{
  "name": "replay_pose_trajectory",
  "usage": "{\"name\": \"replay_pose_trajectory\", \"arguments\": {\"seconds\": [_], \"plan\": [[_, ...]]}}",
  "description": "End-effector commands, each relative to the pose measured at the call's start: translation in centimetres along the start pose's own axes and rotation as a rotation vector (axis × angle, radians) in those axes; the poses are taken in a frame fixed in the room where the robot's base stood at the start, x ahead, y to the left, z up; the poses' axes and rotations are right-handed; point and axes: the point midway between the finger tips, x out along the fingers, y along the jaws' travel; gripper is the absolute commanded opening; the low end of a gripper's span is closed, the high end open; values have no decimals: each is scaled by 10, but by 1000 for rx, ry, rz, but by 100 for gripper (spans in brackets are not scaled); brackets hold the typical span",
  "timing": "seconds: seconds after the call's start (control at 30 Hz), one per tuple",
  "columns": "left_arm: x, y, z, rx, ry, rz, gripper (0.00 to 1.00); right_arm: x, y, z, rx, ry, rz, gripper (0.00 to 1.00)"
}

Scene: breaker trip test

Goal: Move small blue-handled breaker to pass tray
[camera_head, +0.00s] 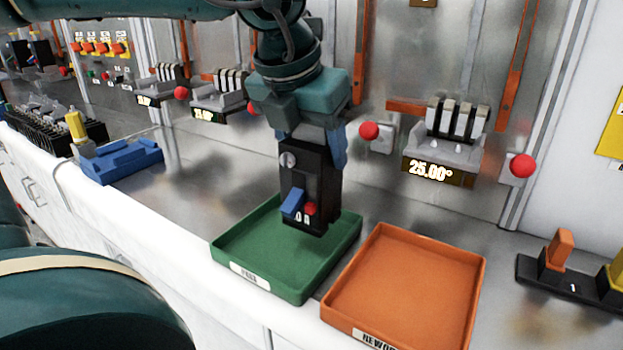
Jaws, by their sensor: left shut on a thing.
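The small black breaker (319,205) with a blue handle and a red button hangs upright in my left gripper (313,150). The gripper points down from above and is shut on the breaker's upper part. The breaker is over the green pass tray (237,244), in front of the tray's far part. I cannot tell whether its bottom touches the tray floor. The tray shows nothing else in it. My right gripper is not in view.
An orange rework tray (405,285) sits right beside the green one, empty. Behind stands a test station (446,152) with a 25.00° display and red ball knobs (523,166). A blue fixture (122,162) lies left. A black rack (567,285) stands at the right.

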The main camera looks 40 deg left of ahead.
Motion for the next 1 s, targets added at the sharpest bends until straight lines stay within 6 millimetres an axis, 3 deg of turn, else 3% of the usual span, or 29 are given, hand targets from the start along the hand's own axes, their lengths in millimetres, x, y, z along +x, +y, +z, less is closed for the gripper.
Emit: {"name": "replay_pose_trajectory", "arguments": {"seconds": [0.37, 0.77, 0.8, 1.0], "plan": [[36, 0, -15, 1, -1, -2, 0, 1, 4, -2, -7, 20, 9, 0], [42, 0, -17, 0, -4, -1, 0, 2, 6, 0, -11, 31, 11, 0], [41, 0, -17, 0, 0, -1, 63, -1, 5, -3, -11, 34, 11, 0], [41, 0, -17, 0, 0, -1, 79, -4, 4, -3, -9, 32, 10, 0]]}}
